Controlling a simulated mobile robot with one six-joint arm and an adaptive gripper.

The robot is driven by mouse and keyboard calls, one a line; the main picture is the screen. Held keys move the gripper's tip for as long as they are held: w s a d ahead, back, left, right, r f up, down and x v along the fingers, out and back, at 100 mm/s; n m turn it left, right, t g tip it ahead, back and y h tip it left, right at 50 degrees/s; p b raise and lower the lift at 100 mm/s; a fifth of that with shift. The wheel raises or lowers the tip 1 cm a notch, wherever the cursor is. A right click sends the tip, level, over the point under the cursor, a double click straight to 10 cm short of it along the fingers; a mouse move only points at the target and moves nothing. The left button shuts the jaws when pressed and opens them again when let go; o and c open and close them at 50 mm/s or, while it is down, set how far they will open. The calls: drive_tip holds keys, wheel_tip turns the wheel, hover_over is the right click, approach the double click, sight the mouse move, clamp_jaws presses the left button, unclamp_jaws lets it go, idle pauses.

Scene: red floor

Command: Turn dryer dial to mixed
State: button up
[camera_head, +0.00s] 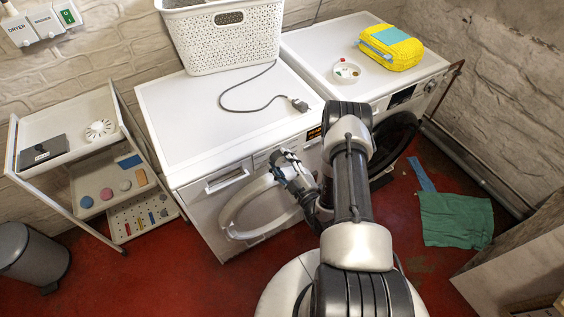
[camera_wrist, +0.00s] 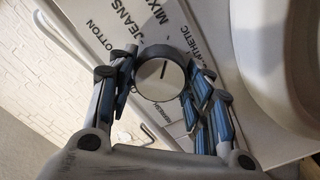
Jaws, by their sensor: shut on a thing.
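The dial (camera_wrist: 160,78) is a round knob with a pale face and a short dark mark, seen in the wrist view. The mark points to the upper edge, roughly toward the "MIX…" and "…THETIC" labels; I cannot tell exactly which. "JEANS" and "COTTON" are printed to the left. My gripper (camera_wrist: 162,88) has its blue-padded fingers on both sides of the dial and is shut on it. In the head view my gripper (camera_head: 283,164) is at the front panel of the left white machine (camera_head: 225,110); the dial is hidden there.
A white basket (camera_head: 222,38) and a dark cable (camera_head: 255,108) lie on the left machine. A yellow package (camera_head: 395,50) is on the right machine (camera_head: 320,50). The round door (camera_head: 260,207) is below my gripper. A shelf cart (camera_head: 60,125) stands left; a green cloth (camera_head: 455,218) lies right.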

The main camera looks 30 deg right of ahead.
drive_tip(key=shift+w+r, duration=0.1)
drive_tip(key=o, duration=1.1)
drive_tip(key=s, duration=0.7)
drive_tip(key=shift+s+d, duration=0.15)
drive_tip(key=shift+s, duration=0.15)
